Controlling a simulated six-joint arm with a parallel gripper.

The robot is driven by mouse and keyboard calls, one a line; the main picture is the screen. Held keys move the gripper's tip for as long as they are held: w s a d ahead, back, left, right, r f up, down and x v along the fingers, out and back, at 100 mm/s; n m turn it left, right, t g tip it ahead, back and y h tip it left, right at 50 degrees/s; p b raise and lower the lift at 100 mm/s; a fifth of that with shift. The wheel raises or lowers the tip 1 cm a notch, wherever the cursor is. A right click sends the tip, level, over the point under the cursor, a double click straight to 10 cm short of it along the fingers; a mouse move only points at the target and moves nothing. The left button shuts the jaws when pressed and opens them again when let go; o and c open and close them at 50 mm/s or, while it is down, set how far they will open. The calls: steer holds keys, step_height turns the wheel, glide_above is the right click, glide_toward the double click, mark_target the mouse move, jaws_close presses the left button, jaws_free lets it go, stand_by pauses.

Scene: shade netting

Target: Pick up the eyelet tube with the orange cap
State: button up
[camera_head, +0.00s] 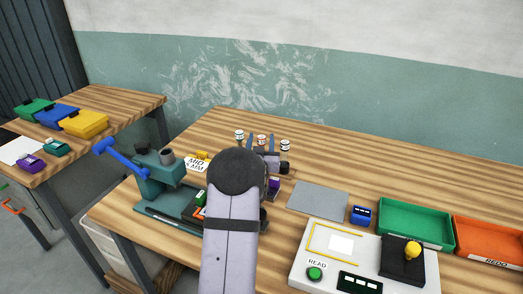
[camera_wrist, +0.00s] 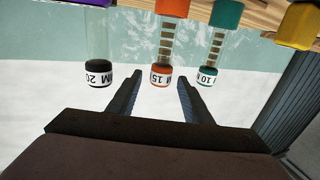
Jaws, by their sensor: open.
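The eyelet tube with the orange cap (camera_wrist: 160,74) is the middle one of three clear tubes in the wrist view, where the picture appears upside down. Its label reads 15. It lines up with the gap between the fingers of my gripper (camera_wrist: 158,84), which are apart and empty. I cannot tell how far beyond the fingertips it is. A black-capped tube (camera_wrist: 98,73) is on its left and a teal-capped tube (camera_wrist: 208,76) on its right. In the head view, my arm hides most of the gripper and the tubes' lower parts.
A teal press with a blue handle (camera_head: 158,175) stands left of my arm. A grey mat (camera_head: 317,200), a white reader panel (camera_head: 330,240), a green tray (camera_head: 415,240) and an orange tray (camera_head: 490,261) lie to the right. Bare tabletop stretches behind the mat.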

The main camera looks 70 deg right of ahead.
steer(key=shift+p+x, duration=0.75)
steer(key=shift+x, duration=2.2)
steer(key=shift+c, duration=0.4)
jaws_close()
steer(key=shift+r, duration=0.1)
